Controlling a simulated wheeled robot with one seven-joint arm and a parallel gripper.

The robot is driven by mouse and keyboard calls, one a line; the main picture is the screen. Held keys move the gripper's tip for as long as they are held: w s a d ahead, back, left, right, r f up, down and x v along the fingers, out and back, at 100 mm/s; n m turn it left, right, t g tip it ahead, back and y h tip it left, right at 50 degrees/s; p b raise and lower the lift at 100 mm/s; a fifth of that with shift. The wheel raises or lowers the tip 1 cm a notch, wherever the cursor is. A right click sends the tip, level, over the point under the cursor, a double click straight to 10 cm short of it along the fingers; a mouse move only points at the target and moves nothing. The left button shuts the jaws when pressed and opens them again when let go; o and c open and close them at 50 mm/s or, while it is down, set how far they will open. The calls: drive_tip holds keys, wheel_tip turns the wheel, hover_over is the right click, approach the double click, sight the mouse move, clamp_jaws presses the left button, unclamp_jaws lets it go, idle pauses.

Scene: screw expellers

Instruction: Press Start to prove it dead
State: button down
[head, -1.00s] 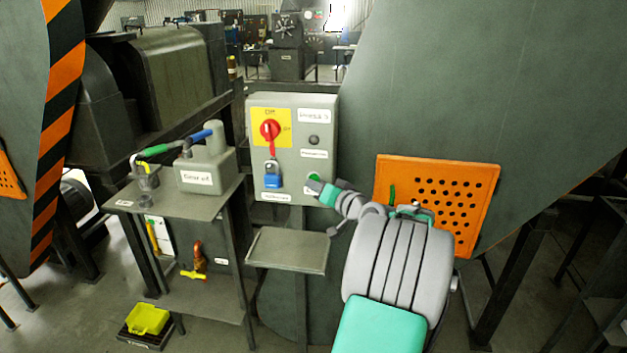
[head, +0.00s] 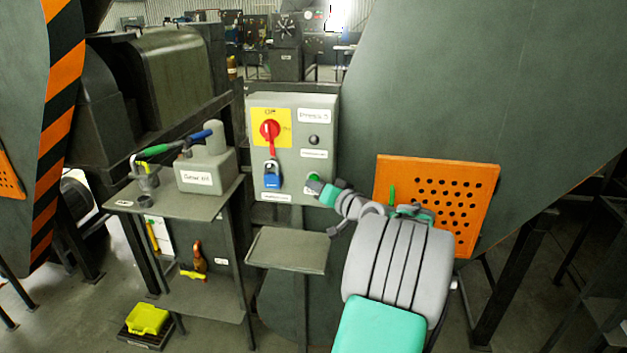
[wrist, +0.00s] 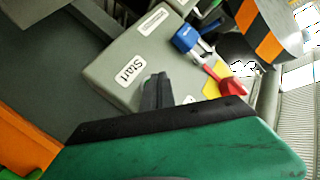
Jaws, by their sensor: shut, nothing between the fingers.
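The grey control box (head: 290,105) stands upright at the centre of the head view. It carries a red rotary switch (head: 269,130) on a yellow plate, with a blue padlock (head: 272,179) hanging below it. The green Start button (head: 313,177) is at the box's lower right, partly hidden by my gripper (head: 313,187). In the wrist view the "Start" label (wrist: 130,70) shows, and my shut, empty fingers (wrist: 157,90) point at the box face just beside it; they hide the button there. I cannot tell whether the fingertips touch the button.
A small shelf (head: 288,250) sits below the box. A bench (head: 180,207) at left holds a labelled grey can (head: 207,165). An orange perforated guard (head: 470,205) is close behind my arm.

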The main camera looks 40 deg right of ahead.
drive_tip(key=shift+w+d, duration=0.1)
idle(0.3)
drive_tip(key=shift+w+d+f+b, duration=0.1)
drive_tip(key=shift+d+b, duration=0.05)
drive_tip(key=shift+b, duration=0.15)
drive_tip(key=shift+d, duration=0.1)
drive_tip(key=shift+w+d, duration=0.1)
drive_tip(key=shift+w, duration=0.05)
drive_tip(key=shift+s+a+b, duration=0.35)
drive_tip(key=shift+a+b, duration=0.05)
drive_tip(key=shift+a, duration=0.05)
drive_tip(key=shift+a, duration=0.1)
drive_tip(key=shift+s+a+b, duration=0.55)
drive_tip(key=shift+s+a, duration=0.4)
drive_tip(key=shift+a, duration=0.2)
drive_tip(key=shift+s+a+b, duration=0.5)
drive_tip(key=shift+s+a, duration=0.4)
drive_tip(key=shift+a, duration=0.25)
